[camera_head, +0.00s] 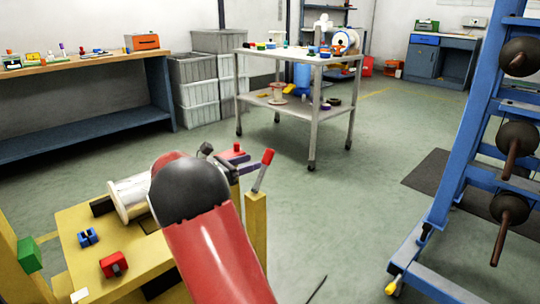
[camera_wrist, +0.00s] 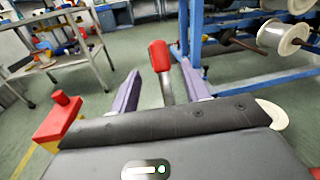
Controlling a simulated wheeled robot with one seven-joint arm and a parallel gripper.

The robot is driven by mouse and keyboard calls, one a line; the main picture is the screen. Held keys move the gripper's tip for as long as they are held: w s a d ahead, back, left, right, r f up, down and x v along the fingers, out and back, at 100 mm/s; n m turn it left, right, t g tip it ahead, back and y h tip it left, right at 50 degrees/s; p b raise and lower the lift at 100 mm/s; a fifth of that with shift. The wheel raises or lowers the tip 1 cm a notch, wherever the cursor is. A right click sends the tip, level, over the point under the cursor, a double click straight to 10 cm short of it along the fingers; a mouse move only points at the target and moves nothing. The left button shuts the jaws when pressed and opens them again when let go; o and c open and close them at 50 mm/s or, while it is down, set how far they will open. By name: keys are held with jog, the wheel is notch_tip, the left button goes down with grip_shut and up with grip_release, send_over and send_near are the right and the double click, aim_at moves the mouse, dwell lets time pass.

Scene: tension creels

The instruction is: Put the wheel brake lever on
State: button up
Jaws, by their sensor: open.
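A lever with a red grip (camera_head: 267,157) and grey shank stands tilted at the top of a yellow post (camera_head: 256,215) on the yellow frame, in the head view; I take it as the wheel brake lever. The lever's red grip (camera_wrist: 160,56) also shows upright in the wrist view, between and beyond my purple fingers. My gripper (camera_wrist: 160,80) is open, with one finger each side of the lever's shank and gaps visible. In the head view my gripper (camera_head: 243,164) is partly hidden by my arm. The lever's lower end is hidden in the wrist view.
The yellow frame carries a white spool (camera_head: 128,197), a red block (camera_head: 113,265) and a blue part (camera_head: 87,237). A blue creel rack (camera_head: 465,130) with spindles stands at right. A grey trolley (camera_head: 300,56) stands behind. The floor between is clear.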

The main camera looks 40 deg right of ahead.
aim_at(264, 157)
jog(key=d, duration=0.7)
jog(key=shift+s+d, duration=0.35)
jog(key=shift+c, duration=0.4)
jog(key=c, duration=0.9)
